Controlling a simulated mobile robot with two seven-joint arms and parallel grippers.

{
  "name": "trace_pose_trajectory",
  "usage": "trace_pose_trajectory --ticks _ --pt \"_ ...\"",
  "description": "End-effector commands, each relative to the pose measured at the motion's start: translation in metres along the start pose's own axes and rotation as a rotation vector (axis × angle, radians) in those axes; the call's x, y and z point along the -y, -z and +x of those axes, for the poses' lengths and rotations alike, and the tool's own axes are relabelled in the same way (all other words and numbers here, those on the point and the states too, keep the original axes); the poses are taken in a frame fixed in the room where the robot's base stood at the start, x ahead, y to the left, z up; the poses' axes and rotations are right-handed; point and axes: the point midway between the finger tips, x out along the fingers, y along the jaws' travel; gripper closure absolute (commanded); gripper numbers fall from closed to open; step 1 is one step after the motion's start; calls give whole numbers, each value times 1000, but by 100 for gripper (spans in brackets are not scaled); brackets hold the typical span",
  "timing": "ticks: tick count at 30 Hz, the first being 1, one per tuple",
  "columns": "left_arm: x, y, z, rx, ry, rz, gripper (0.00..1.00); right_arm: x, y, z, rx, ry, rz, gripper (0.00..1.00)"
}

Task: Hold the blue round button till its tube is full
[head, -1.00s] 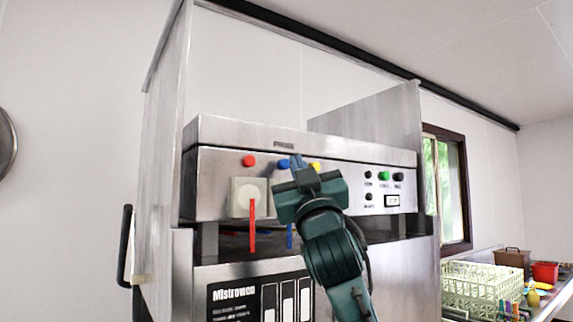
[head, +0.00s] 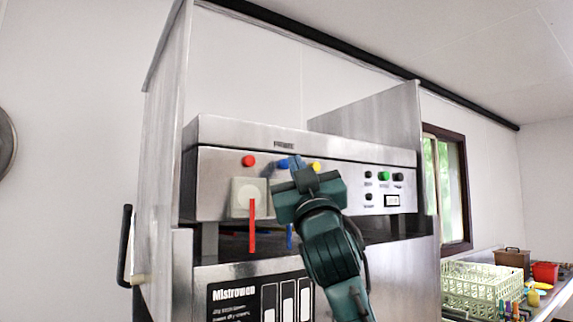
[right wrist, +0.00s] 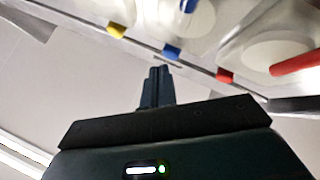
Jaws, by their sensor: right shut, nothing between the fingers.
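The blue round button (head: 283,164) is on the upper front of the steel machine, partly hidden by my right gripper. My right gripper (head: 298,163) is shut and empty, its tips just to the right of the blue button. In the right wrist view the blue button (right wrist: 172,52) shows just past the shut fingertips (right wrist: 160,69); I cannot tell whether they touch. A blue tube (head: 290,237) hangs below the button, mostly hidden by my arm, so its fill cannot be told. Its end also shows in the right wrist view (right wrist: 188,5). My left gripper is not in view.
A red button (head: 249,161) is to the left and a yellow button (head: 316,167) to the right. A red tube (head: 252,226) hangs before a pale round plate. A panel with a green button (head: 384,176) is further right. A pale crate (head: 482,287) stands on the right counter.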

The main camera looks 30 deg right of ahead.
Motion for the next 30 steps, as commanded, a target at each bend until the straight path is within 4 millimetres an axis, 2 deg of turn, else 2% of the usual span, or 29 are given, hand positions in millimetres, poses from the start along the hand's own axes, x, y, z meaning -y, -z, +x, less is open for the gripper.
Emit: trace_pose_trajectory --ticks 30 --pt "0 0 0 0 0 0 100 5 -6 8 0 -1 0 100"
